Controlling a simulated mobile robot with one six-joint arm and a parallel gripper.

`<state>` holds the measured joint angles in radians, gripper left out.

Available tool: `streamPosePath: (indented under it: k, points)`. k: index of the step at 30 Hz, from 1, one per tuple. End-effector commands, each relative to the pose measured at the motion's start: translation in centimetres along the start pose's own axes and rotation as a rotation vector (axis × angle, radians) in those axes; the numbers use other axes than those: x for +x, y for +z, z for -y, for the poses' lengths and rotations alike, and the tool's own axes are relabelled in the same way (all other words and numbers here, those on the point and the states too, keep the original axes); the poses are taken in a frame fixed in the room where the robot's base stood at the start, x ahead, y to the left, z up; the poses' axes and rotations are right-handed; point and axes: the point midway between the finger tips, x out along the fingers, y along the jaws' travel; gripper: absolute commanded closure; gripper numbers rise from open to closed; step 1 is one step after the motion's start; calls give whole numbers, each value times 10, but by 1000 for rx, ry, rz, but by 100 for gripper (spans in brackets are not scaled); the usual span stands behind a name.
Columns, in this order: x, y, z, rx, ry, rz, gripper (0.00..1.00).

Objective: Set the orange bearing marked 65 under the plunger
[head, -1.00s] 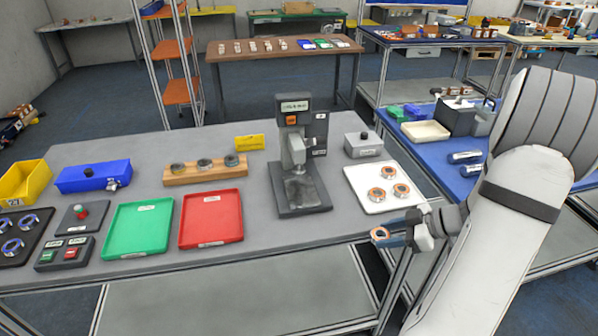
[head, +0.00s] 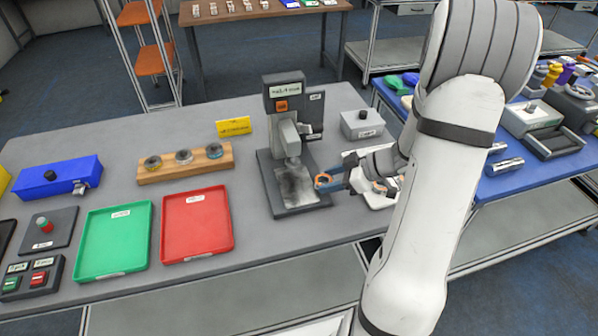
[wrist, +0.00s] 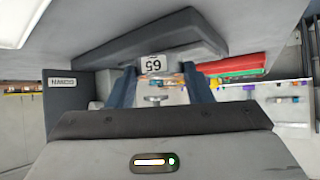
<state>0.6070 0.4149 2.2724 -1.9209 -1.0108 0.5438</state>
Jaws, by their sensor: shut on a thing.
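My gripper (head: 328,182) is shut on an orange-rimmed bearing (head: 322,180), just right of the press (head: 284,100). In the wrist view the bearing (wrist: 154,74) sits between the two blue fingers, with a white label (wrist: 153,63) reading 65, upside down. The press has a dark base (head: 270,190) with a lighter worn plate (head: 294,186), and a grey plunger head (head: 290,139) above it. The bearing is beside the plate's right edge, not below the plunger. In the head view I cannot tell its exact height above the base.
A grey box (head: 362,124) stands behind that tray. Left of the press are a red tray (head: 197,225), a green tray (head: 114,242) and a wooden block (head: 185,164) holding 3 round parts. A yellow sign (head: 233,127) stands behind.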

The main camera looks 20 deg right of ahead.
Motion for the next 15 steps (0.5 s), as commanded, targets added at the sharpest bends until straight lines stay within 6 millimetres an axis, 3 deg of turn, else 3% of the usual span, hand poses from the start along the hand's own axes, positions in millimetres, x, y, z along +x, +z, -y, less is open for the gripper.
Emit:
streamPosePath:
  k: [3, 15]
  points:
    - [20, -16, 0, 0, 0, 0, 85]
    - [57, -43, -2, 3, 5, 0, 85]
